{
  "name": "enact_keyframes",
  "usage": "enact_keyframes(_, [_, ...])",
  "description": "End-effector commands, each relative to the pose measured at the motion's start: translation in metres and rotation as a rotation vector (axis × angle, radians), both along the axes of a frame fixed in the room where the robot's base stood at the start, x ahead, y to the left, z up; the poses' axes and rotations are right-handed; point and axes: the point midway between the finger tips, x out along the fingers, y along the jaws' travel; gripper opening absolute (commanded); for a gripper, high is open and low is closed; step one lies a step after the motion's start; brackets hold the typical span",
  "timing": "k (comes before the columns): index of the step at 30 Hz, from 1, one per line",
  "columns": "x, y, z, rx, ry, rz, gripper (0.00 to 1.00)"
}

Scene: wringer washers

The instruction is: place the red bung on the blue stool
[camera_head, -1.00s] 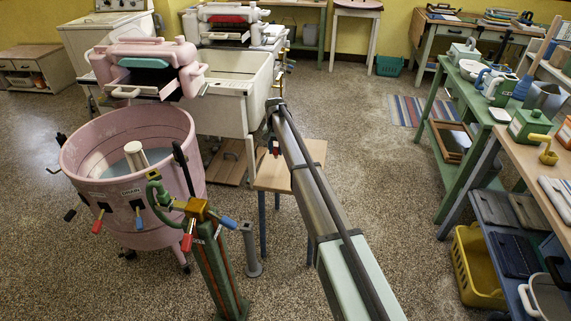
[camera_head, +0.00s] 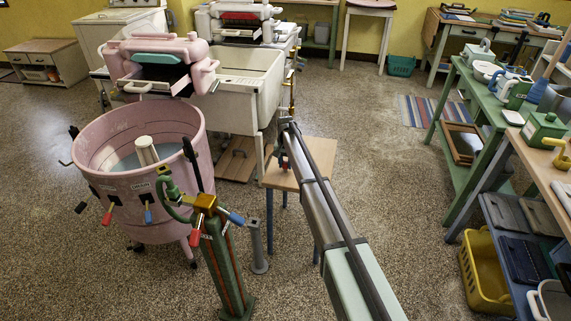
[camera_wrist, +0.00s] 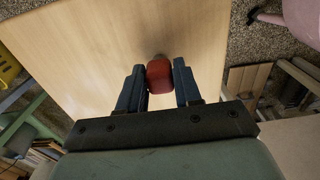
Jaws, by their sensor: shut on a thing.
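The red bung (camera_wrist: 160,77) is held between the two dark blue fingers of my gripper (camera_wrist: 159,80). In the wrist view the pale wooden top of the blue stool (camera_wrist: 100,45) lies directly beyond it, with a small dark shadow by the bung's far end. I cannot tell whether the bung touches the top. In the head view the blue stool (camera_head: 311,165) has a wooden top and blue legs. My gripper (camera_head: 282,163) is over the left part of that top, partly hidden by my arm.
A pink washer tub (camera_head: 139,190) and a green post (camera_head: 226,270) with coloured levers stand left of the stool. A white sink (camera_head: 240,88) is behind it. A green bench (camera_head: 452,150) and a yellow basket (camera_head: 483,270) are at right, with open floor between.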

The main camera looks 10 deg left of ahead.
Motion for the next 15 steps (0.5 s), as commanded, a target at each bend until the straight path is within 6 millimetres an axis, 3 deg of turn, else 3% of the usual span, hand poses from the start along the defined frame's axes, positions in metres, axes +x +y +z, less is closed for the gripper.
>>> enact_keyframes(6, [-0.0001,0.0,-0.0039,0.0,0.001,0.0,0.04])
enact_keyframes(7, [-0.0001,0.0,-0.0034,0.0,0.001,0.0,0.37])
enact_keyframes(15, [-0.0002,0.0,-0.0031,0.0,0.001,0.0,0.59])
